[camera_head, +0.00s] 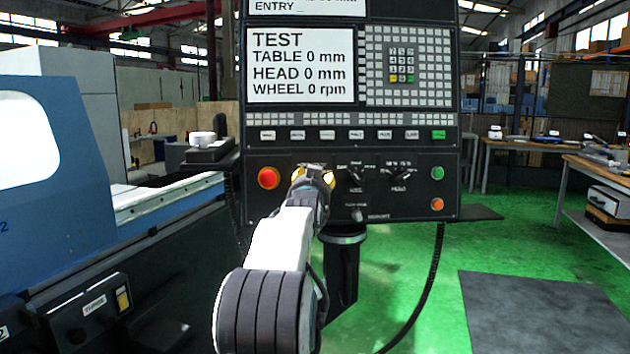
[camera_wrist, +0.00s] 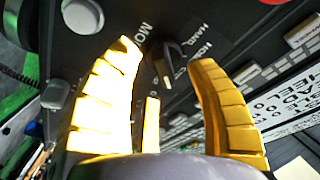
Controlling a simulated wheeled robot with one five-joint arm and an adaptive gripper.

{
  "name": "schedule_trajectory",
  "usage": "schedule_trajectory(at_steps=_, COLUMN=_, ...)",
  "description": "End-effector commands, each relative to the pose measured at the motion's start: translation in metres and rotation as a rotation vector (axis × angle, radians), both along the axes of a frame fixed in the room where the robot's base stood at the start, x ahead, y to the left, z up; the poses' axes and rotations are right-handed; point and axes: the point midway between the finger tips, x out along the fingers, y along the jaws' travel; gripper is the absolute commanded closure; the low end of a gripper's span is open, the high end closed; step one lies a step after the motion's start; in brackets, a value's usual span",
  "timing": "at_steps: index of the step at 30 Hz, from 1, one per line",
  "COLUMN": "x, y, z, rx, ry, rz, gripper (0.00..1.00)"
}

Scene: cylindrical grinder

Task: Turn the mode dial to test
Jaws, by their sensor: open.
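The control panel's screen (camera_head: 300,68) reads TEST in the head view, with table, head and wheel values at 0. My gripper (camera_head: 313,174) is at the left part of the dial row and hides the dial behind it in the head view. In the wrist view my gripper (camera_wrist: 163,54) is open, with one yellow finger on each side of a dark mode dial (camera_wrist: 173,58). The dial has a pale pointer mark. Labels reading HAND and HOME and a partly covered label starting MO show around it. I cannot tell whether a finger touches the dial.
A red button (camera_head: 268,178) is left of my gripper. Two more dials, an axis dial (camera_head: 355,178) and another dial (camera_head: 400,175), are on its right, with a small knob (camera_head: 356,213) below. Green (camera_head: 437,173) and orange (camera_head: 437,204) buttons are at the panel's right edge.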

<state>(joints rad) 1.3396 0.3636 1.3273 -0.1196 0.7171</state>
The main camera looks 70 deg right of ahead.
Motion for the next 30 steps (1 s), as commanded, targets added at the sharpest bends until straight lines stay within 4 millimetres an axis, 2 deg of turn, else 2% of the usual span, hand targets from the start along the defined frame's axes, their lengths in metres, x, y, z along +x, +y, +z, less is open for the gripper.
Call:
schedule_trajectory(at_steps=7, x=0.004, y=-0.016, z=0.001, rx=0.0, ry=0.0, rz=0.0, gripper=0.5)
schedule_trajectory(at_steps=20, x=0.004, y=-0.019, z=0.0, rx=0.0, ry=0.0, rz=0.0, gripper=0.48)
schedule_trajectory(at_steps=30, x=0.004, y=-0.018, z=0.001, rx=-0.001, ry=0.0, rz=0.0, gripper=0.78)
